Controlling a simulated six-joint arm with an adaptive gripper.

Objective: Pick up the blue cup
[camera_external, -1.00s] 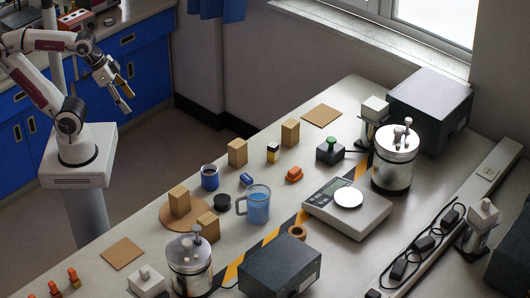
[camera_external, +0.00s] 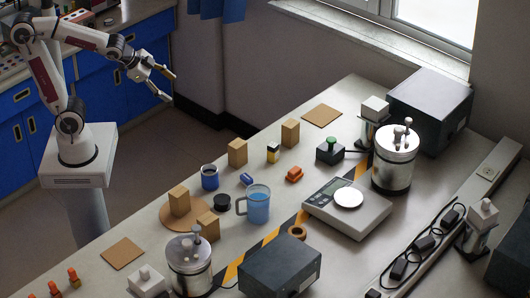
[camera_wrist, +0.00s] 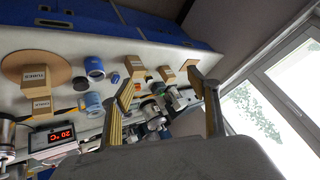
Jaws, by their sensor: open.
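A small dark blue cup (camera_external: 210,177) stands upright on the bench, near its front edge; it also shows in the wrist view (camera_wrist: 94,67). A larger light blue mug (camera_external: 257,205) with a handle stands to its right; the wrist view shows it too (camera_wrist: 90,104). My gripper (camera_external: 172,86) is open and empty, in the air beyond the bench's left edge, well above and away from the cup. In the wrist view my two fingers (camera_wrist: 165,95) are spread apart with nothing held between them.
Wooden blocks (camera_external: 237,153) stand close to the dark blue cup, and more sit on and by a round cork mat (camera_external: 166,217). A dark lid (camera_external: 222,200) lies between cup and mug. A scale (camera_external: 365,215), steel canisters (camera_external: 397,165) and a dark box (camera_external: 280,266) fill the right side.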

